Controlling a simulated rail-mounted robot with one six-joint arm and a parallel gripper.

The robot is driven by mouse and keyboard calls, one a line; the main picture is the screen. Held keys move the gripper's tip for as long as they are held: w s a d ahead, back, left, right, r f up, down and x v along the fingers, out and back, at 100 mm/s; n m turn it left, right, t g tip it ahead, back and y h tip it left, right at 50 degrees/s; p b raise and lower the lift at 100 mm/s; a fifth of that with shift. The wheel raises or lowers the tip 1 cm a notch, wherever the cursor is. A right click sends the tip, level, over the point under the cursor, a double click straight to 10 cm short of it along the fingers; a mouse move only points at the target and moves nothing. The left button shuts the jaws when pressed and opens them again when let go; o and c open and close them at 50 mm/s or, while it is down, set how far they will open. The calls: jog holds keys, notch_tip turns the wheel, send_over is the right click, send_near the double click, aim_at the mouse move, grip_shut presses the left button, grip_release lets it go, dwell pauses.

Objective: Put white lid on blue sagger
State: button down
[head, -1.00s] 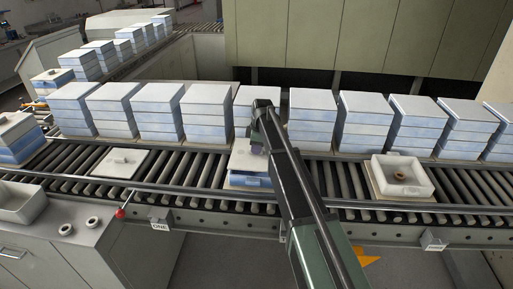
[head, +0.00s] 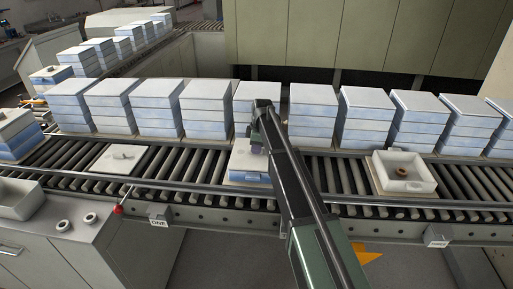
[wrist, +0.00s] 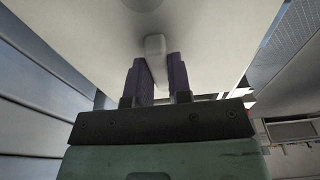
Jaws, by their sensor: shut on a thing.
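The blue sagger (head: 247,177) stands on the near roller conveyor at the middle of the head view, partly hidden by my arm. The white lid (head: 243,157) is over its top; I cannot tell whether it rests fully on the rim. In the wrist view the lid's pale underside or face (wrist: 205,35) fills the top, with its knob (wrist: 154,47) between my two dark fingers. My gripper (wrist: 160,72) is shut on that knob. In the head view my fingertips are hidden behind the arm.
A white square tray with a brown ring (head: 405,185) sits on the conveyor at right. A flat white plate with a knob (head: 120,158) lies on the conveyor at left. Stacked blue-and-white saggers (head: 313,115) line the back. A rail (head: 400,201) runs along the front edge.

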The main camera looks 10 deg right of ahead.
jog(key=shift+f+b, duration=0.3)
jog(key=shift+f, duration=0.05)
jog(key=c, duration=1)
grip_release()
jog(key=shift+o, duration=0.2)
jog(key=shift+r, duration=0.1)
notch_tip(320, 180, up, 11)
jog(key=d+p, duration=0.1)
jog(key=p, duration=1)
jog(key=shift+s+d, duration=0.15)
jog(key=shift+s, duration=0.05)
jog(key=shift+f, duration=0.2)
